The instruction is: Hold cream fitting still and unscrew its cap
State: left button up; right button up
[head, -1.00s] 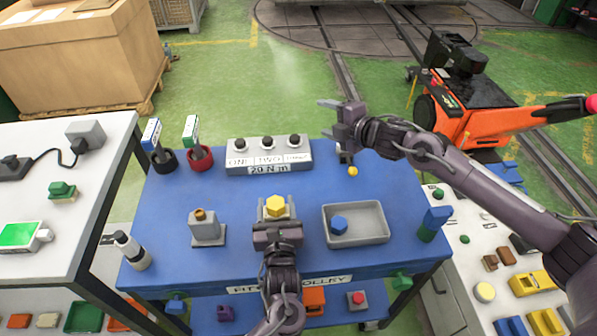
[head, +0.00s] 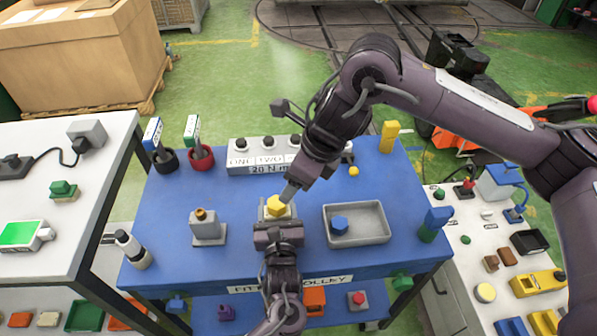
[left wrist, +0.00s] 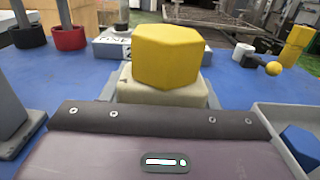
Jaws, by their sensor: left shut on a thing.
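The cream fitting (left wrist: 165,90) stands upright on the blue trolley top, with a yellow hexagonal cap (left wrist: 168,55) on it. The cap also shows in the head view (head: 277,205). My left gripper (head: 278,226) is shut on the cream fitting from the near side; its fingertips are mostly hidden. My right gripper (head: 293,188) reaches down from the upper right, its tip just beside and above the cap in the head view. It does not show in the left wrist view, so it appears apart from the cap. Its finger opening cannot be made out.
A grey tray (head: 372,239) with a blue hexagonal piece (head: 339,223) is right of the fitting. A grey block (head: 208,234) with a brown top stands left. Behind are a labelled socket block (head: 240,168) and two cups with tools. A yellow piece (head: 389,137) stands at the back right.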

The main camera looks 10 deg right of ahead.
aim_at(279, 203)
jog(key=x, duration=1)
jog(key=shift+a+f, duration=0.15)
jog(key=shift+c, duration=0.3)
jog(key=c, duration=1)
jog(key=n, duration=0.1)
jog(key=n+g, duration=0.1)
jog(key=n, duration=0.2)
jog(key=shift+w+y, duration=0.3)
jog(key=shift+c, duration=0.2)
jog(key=shift+n+g, duration=0.6)
jog(key=shift+n, duration=0.4)
jog(key=n, duration=0.1)
jog(key=n+g, duration=0.1)
jog(key=shift+w+n, duration=0.2)
jog(key=shift+n, duration=0.2)
jog(key=n+g, duration=0.1)
jog(key=n, duration=0.2)
